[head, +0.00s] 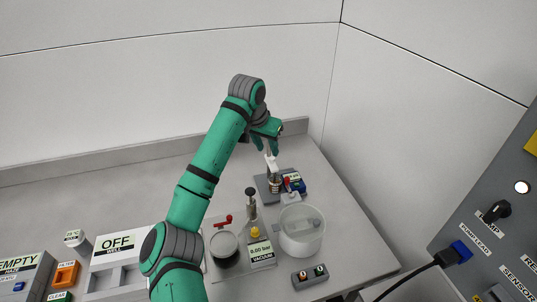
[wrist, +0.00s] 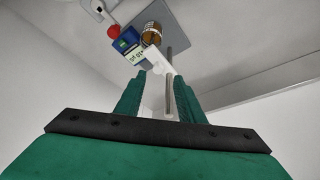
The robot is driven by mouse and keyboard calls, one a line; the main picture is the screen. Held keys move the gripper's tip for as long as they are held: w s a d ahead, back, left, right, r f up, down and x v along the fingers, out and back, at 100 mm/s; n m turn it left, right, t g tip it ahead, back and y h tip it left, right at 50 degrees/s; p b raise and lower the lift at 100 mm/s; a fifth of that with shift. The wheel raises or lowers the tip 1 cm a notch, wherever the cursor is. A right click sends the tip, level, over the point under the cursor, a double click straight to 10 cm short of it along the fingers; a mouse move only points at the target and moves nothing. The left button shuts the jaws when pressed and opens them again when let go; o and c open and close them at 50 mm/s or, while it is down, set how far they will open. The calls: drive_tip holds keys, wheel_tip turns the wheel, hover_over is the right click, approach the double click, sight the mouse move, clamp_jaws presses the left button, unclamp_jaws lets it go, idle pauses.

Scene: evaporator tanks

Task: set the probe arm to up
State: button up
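The probe arm (wrist: 158,62) is a white bar in the wrist view, just beyond my fingertips, with a thin grey rod beside it. In the head view the white probe arm (head: 271,163) shows just below my gripper (head: 267,143), above a small brown jar (head: 274,184). The blue meter (wrist: 126,42) with a green display and a red knob (wrist: 114,31) is next to the jar. My gripper (wrist: 160,78) has its two green fingers apart, with the bar's end at or between the tips. Whether they touch it I cannot tell.
A clear round vessel (head: 302,232) and a vacuum unit (head: 260,250) stand in front of the probe station. A two-button box (head: 310,276) is near the bench's front. A grey control panel (head: 490,225) is at right. The back of the bench is clear.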

sight(272, 158)
drive_tip(key=x, duration=0.4)
drive_tip(key=shift+s+d, duration=0.15)
drive_tip(key=shift+d, duration=0.2)
drive_tip(key=shift+w+f, duration=0.3)
drive_tip(key=shift+f, duration=0.25)
drive_tip(key=shift+c, duration=0.7)
